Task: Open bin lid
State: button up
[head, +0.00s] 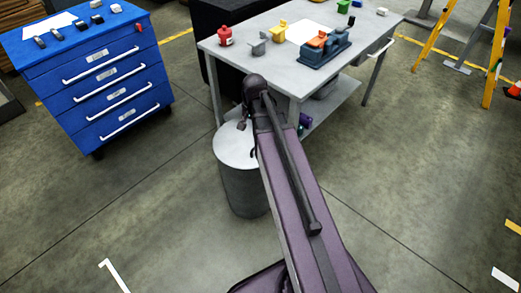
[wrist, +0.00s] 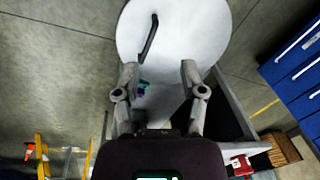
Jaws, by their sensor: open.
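A grey cylindrical bin (head: 246,190) stands on the floor beside the workbench. Its round pale lid (head: 232,152) lies flat on top. In the wrist view the lid (wrist: 190,30) fills the top middle, with a dark bar handle (wrist: 148,38) left of its centre. My gripper (wrist: 160,70) is open, its two fingers apart, with nothing between them. The fingertips overlap the lid's lower part in that view, and the handle lies beyond them. In the head view my arm hides the lid's right side, and the gripper shows only as a small dark part.
A grey workbench (head: 270,62) with a red container (head: 225,36), yellow parts and a blue fixture (head: 325,48) stands behind the bin. A blue drawer cabinet (head: 95,75) is at the left. Yellow ladder legs (head: 492,60) are at the right. The floor left of the bin is clear.

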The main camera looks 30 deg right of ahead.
jog(key=w+d+f+m+b, duration=0.3)
jog(key=d+f+m, duration=0.2)
jog(key=d, duration=0.3)
jog(key=shift+d+t+b, duration=0.4)
jog(key=shift+f, duration=0.2)
jog(key=f+b, duration=0.4)
jog(key=w+f+b, duration=0.1)
jog(key=f+b, duration=0.3)
jog(key=b, duration=0.1)
jog(key=w+a+f+b, duration=0.1)
jog(key=f+b, duration=0.3)
jog(key=f, duration=0.1)
jog(key=shift+w+f+b, duration=0.1)
jog(key=shift+w+b, duration=0.15)
jog(key=shift+b, duration=0.05)
